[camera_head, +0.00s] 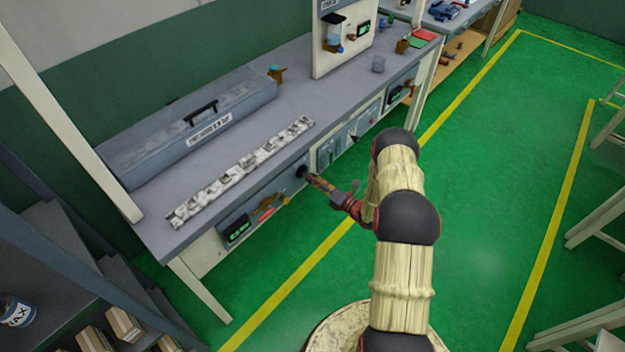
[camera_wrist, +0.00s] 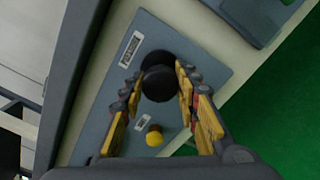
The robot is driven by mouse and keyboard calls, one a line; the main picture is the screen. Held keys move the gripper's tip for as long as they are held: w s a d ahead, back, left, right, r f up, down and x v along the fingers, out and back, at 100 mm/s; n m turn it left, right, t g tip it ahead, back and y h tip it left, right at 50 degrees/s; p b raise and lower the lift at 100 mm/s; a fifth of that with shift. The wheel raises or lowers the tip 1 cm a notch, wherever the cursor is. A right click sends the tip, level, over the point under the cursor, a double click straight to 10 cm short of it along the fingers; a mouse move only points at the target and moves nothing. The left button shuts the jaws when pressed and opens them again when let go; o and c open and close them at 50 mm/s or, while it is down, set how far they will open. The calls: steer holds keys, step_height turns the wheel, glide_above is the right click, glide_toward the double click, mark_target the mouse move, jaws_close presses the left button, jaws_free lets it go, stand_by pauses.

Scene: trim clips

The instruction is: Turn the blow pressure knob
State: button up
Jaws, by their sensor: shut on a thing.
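The blow pressure knob is most likely the black round knob (camera_wrist: 160,82) on a grey panel (camera_wrist: 196,48) with a small white label, in the wrist view. In the head view the black knob (camera_head: 302,171) shows at the bench's front, at the tip of my gripper (camera_head: 318,183). In the wrist view my gripper (camera_wrist: 160,90) has one yellow-padded finger on each side of the knob, shut on it. The label text is too small to read.
A yellow button (camera_wrist: 154,137) sits below the knob on the same panel. A green-lit display (camera_head: 237,229) is farther left on the bench front. A long patterned trim strip (camera_head: 240,172) and a grey lidded box (camera_head: 190,125) lie on the bench top.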

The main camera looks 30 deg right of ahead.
stand_by(0.4)
steer(key=o, duration=1.2)
steer(key=shift+c, duration=0.2)
steer(key=shift+d, duration=0.1)
steer(key=v, duration=1.2)
